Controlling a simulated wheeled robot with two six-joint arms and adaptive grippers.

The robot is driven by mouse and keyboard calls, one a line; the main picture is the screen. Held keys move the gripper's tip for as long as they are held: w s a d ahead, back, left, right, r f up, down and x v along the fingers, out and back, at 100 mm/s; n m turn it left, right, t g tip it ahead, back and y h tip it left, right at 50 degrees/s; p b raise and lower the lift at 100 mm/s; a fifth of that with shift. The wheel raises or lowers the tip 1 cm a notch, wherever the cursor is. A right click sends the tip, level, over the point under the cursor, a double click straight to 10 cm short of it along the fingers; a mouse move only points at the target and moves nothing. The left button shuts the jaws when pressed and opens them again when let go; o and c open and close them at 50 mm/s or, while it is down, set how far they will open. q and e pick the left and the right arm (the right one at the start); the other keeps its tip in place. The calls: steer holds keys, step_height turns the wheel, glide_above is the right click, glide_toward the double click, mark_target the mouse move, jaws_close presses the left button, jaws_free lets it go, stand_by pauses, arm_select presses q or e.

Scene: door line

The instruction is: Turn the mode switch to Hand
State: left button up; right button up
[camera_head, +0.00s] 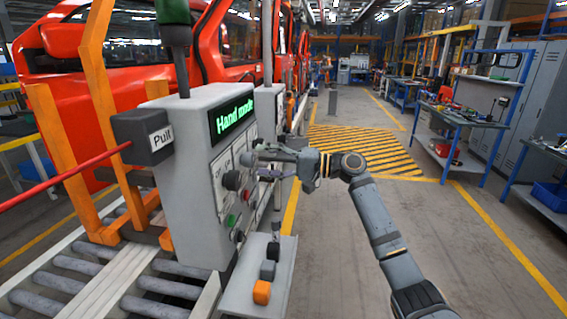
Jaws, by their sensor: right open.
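The grey control box (185,165) stands on the left, its face angled toward the aisle. Its display (232,117) reads "Hand mode" in green letters. A dark round knob (232,180) sits on the face below the display, beside small white labels; I cannot tell for sure that it is the mode switch, nor read its pointer. My right gripper (262,164) comes in from the right and is open in front of the box face, just right of the knob. It hides part of the face, and contact cannot be told. My left gripper is not in view.
Below the knob are a red button (246,194) and a green button (230,220). A grey shelf (245,292) with an orange block (262,292) juts out below. A box marked "Pull" (145,136) with a red rod is on the left. The aisle floor to the right is clear.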

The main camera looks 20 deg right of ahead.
steer(key=v, duration=0.9)
steer(key=w+d+f+m+h, duration=0.1)
steer(key=w+d+f+h, duration=0.15)
steer(key=f, duration=0.75)
steer(key=w+d+f+m+t+h, duration=0.1)
steer(key=d+f+m+h, duration=0.15)
steer(key=f, duration=0.65)
steer(key=w+d+f+m+h, duration=0.1)
steer(key=f+h, duration=0.2)
steer(key=f, duration=0.7)
steer(key=s+d+f+g+h, duration=0.15)
steer(key=s+f, duration=0.25)
steer(key=f, duration=0.6)
steer(key=s+d+f+g+h, duration=0.1)
steer(key=s+f+h, duration=0.15)
steer(key=f, duration=0.85)
steer(key=s+a+f+n+g+h, duration=0.1)
steer(key=s+f+n+g+h, duration=0.25)
steer(key=s+f, duration=1.8)
steer(key=s+a+f+n+g, duration=0.1)
steer(key=s+a+f+n, duration=0.1)
steer(key=s, duration=0.7)
steer(key=s+a+f+n+g, duration=0.1)
steer(key=s+a+f, duration=0.3)
steer(key=s, duration=0.5)
steer(key=s+a+f+n+g, duration=0.1)
steer(key=s+a+f+n, duration=0.2)
steer(key=s, duration=0.6)
steer(key=shift+a+g, duration=0.2)
steer(key=shift+g, duration=0.2)
